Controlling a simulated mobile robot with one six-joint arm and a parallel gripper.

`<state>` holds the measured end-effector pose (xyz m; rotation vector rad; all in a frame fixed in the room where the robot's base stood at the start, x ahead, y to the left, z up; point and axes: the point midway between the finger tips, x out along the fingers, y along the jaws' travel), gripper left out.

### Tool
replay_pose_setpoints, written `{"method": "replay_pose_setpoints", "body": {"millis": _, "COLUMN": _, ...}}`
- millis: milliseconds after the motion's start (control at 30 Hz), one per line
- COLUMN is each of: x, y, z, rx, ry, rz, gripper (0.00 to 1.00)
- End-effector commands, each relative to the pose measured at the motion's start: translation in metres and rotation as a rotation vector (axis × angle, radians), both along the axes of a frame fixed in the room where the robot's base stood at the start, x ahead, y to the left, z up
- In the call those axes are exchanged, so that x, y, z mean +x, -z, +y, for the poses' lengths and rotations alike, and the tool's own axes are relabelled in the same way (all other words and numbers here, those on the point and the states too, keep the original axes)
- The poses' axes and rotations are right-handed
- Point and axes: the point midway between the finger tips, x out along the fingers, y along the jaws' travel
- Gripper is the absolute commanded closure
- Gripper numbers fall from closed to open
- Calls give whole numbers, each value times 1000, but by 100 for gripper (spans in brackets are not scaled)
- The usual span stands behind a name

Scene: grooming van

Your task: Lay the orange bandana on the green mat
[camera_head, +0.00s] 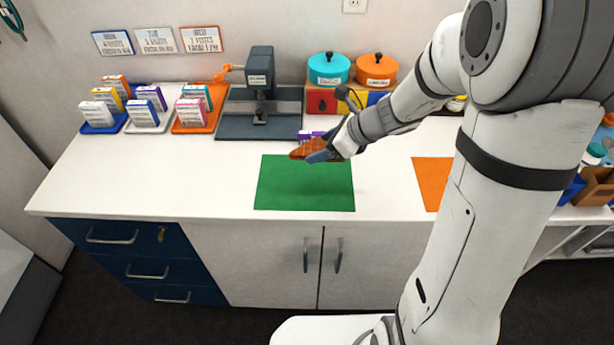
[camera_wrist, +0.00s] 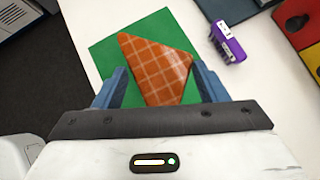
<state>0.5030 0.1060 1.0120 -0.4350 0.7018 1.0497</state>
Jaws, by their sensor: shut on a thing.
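The orange bandana (camera_head: 301,150) has a pale check pattern and is folded to a triangle. It also shows in the wrist view (camera_wrist: 157,68). My gripper (camera_head: 318,153) is shut on it, with a blue finger on each side in the wrist view (camera_wrist: 160,88). The green mat (camera_head: 304,190) lies flat on the white counter. The bandana is held over the back part of the mat, and the mat (camera_wrist: 108,57) shows behind it in the wrist view. I cannot tell exactly how high the bandana is above the mat.
A purple item (camera_wrist: 228,42) lies behind the mat, close to my gripper. A grey press (camera_head: 260,95) on a dark base stands at the back. An orange mat (camera_head: 431,180) lies to the right, partly behind my arm. Counter left of the green mat (camera_head: 150,170) is clear.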

Motion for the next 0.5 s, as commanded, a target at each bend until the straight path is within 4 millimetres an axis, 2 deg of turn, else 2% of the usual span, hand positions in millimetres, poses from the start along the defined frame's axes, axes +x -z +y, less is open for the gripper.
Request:
{"method": "replay_pose_setpoints", "body": {"millis": 100, "x": -9, "y": 14, "z": 3, "rx": 0, "ry": -47, "rz": 5, "gripper": 59}}
{"method": "replay_pose_setpoints", "body": {"millis": 300, "x": -9, "y": 51, "z": 3, "rx": 0, "ry": -49, "rz": 4, "gripper": 59}}
{"method": "replay_pose_setpoints", "body": {"millis": 500, "x": -9, "y": 71, "z": 3, "rx": 0, "ry": -47, "rz": 3, "gripper": 59}}
